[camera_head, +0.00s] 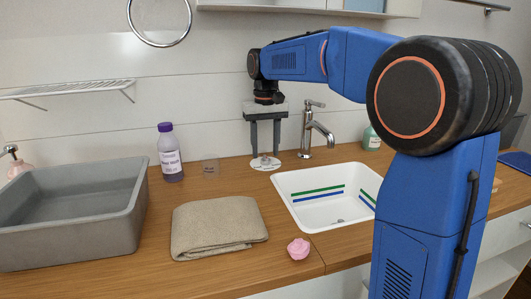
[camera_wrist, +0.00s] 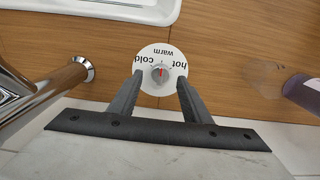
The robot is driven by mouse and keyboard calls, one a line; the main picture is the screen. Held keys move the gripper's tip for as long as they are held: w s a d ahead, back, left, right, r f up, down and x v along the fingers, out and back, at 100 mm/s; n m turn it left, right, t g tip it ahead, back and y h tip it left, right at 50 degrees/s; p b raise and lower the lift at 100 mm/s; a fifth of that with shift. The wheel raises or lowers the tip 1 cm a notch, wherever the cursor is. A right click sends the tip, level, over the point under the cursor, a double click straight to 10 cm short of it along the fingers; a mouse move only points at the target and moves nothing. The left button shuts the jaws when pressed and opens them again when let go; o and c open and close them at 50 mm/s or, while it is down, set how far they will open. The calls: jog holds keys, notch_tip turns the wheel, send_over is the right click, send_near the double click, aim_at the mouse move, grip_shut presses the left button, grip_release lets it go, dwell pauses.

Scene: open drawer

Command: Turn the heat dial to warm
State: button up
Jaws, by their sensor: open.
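The heat dial is a white round plate (camera_wrist: 160,56) with a small grey knob (camera_wrist: 160,73) at its centre. In the wrist view the words cold, warm and hot appear upside down around the knob, with warm at the top. The knob bears a short red mark that lies roughly along the picture's vertical; which end points is too small to tell. In the head view the dial (camera_head: 264,164) lies on the wooden counter beside the tap. My gripper (camera_head: 265,152) points down just above it. In the wrist view its open fingers (camera_wrist: 160,79) are either side of the knob, apparently not touching it.
A chrome tap (camera_head: 309,130) stands close right of my gripper, behind a white sink (camera_head: 325,215). A clear cup (camera_head: 210,168) and purple bottle (camera_head: 170,155) stand left. A folded beige towel (camera_head: 216,228), pink item (camera_head: 298,249) and grey basin (camera_head: 70,235) are nearer.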

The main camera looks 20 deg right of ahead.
aim_at(265, 156)
notch_tip(265, 156, up, 5)
jog(key=shift+r, duration=0.35)
jog(key=shift+s, duration=0.15)
